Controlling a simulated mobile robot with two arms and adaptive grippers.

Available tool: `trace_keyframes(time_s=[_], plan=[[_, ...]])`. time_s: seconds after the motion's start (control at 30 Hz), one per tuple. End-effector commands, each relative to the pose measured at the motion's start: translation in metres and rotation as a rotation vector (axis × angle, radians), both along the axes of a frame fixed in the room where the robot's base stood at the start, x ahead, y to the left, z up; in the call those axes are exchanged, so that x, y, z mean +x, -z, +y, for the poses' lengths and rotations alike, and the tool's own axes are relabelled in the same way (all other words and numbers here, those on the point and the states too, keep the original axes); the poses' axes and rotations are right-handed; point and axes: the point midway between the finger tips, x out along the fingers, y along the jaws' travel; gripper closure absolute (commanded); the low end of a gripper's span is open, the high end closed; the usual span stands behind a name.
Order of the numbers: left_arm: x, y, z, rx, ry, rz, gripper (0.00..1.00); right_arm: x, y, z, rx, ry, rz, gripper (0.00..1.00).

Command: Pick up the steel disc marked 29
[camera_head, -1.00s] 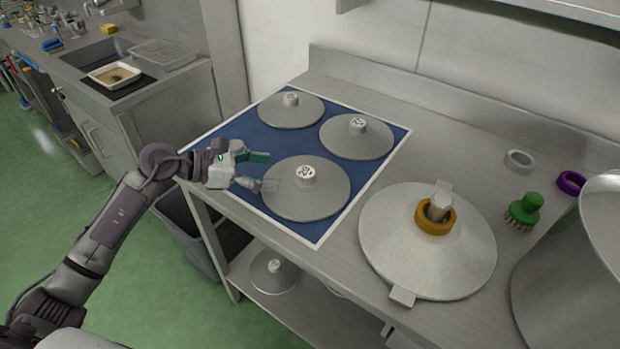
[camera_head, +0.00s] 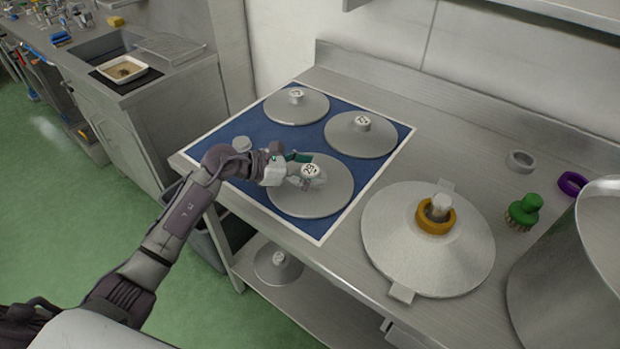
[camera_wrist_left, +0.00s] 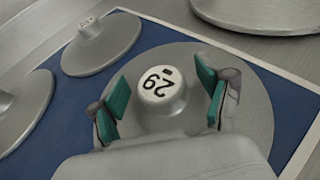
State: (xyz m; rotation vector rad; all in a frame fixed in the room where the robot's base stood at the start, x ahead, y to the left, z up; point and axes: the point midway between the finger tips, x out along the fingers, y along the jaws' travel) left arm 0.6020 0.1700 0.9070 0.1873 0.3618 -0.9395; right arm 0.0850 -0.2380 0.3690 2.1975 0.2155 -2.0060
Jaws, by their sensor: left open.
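The steel disc marked 29 (camera_head: 325,201) lies on the blue mat with its round knob upright, nearest the table's front edge. Its number reads clearly on the knob in the left wrist view (camera_wrist_left: 160,85). My left gripper (camera_head: 304,168) reaches in from the left at the knob. In the left wrist view its green-padded fingers (camera_wrist_left: 163,98) are open, one on each side of the knob, with gaps visible. Part of the disc is hidden behind the gripper. My right gripper is not in view.
Two similar discs lie behind on the blue mat (camera_head: 237,134), one at the back (camera_head: 280,110) and one to the right (camera_head: 375,145). A larger steel lid with an orange ring (camera_head: 390,235), a green brush (camera_head: 524,209) and a big pot (camera_head: 560,270) stand to the right.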

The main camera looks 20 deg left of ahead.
Motion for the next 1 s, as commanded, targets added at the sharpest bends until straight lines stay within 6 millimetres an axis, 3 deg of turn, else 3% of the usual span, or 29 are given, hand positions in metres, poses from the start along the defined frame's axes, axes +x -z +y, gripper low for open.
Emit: trace_keyframes(time_s=[0.07, 0.47, 0.83, 1.0], plan=[[0.000, 0.000, 0.000, 0.000, 0.000, 0.000, 0.32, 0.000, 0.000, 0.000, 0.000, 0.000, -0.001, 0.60], [0.000, 0.000, 0.000, -0.001, 0.000, 0.001, 0.99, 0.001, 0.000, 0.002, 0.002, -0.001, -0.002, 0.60], [0.000, -0.004, 0.001, -0.001, 0.000, -0.004, 1.00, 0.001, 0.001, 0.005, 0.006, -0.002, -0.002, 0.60], [0.000, -0.019, 0.001, 0.001, 0.001, -0.007, 1.00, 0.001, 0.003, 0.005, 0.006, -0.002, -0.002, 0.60]])
